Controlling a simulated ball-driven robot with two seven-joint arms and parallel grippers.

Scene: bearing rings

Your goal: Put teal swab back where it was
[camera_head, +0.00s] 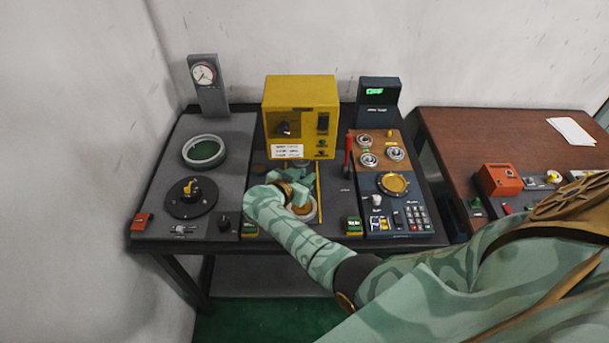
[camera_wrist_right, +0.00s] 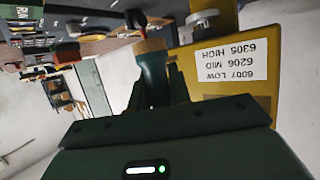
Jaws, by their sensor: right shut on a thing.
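The teal swab (camera_wrist_right: 152,75) shows in the right wrist view as a teal handle with a tan collar and a dark tip. My right gripper (camera_wrist_right: 142,85) is shut on its handle. In the head view, my right gripper (camera_head: 296,184) is over the middle of the grey bench, in front of the yellow machine (camera_head: 300,90). It hides much of the surface beneath it, and I cannot make out the swab there. A round tan-centred dish (camera_head: 308,212) shows partly below the gripper. My left gripper is not in view.
A red lever (camera_head: 349,160) stands close right of the gripper. Several bearing rings (camera_head: 368,159) sit on a brown board, above a keypad panel (camera_head: 415,216). A brown table (camera_head: 470,140) stands at right.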

